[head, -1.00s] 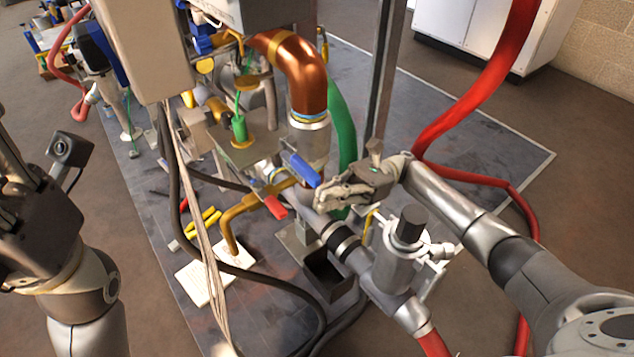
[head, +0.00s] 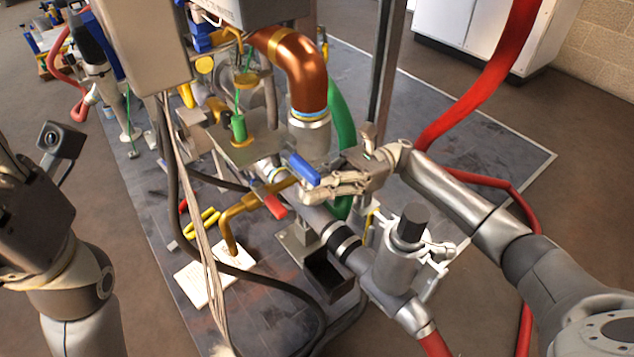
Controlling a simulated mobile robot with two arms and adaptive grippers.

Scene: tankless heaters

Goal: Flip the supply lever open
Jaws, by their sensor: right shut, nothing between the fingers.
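A blue lever handle (head: 303,168) sits on the pipe valve below the copper elbow. It slants down to the right. A short red lever handle (head: 275,206) sits lower left of it. I cannot tell from any label which is the supply lever. My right gripper (head: 308,190) is shut and empty, its fingertips pointing left just below the blue handle's lower right end. In this view they overlap or nearly touch the handle; contact is unclear. My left gripper (head: 14,165) is at the left edge, far from the levers, its fingers partly cut off.
A copper elbow pipe (head: 304,75) stands above the levers, with a green hose (head: 342,125) behind it. A grey metal post (head: 385,70) rises behind my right gripper. A silver filter with a black cap (head: 410,225) stands to the lower right. Dark cables hang at left.

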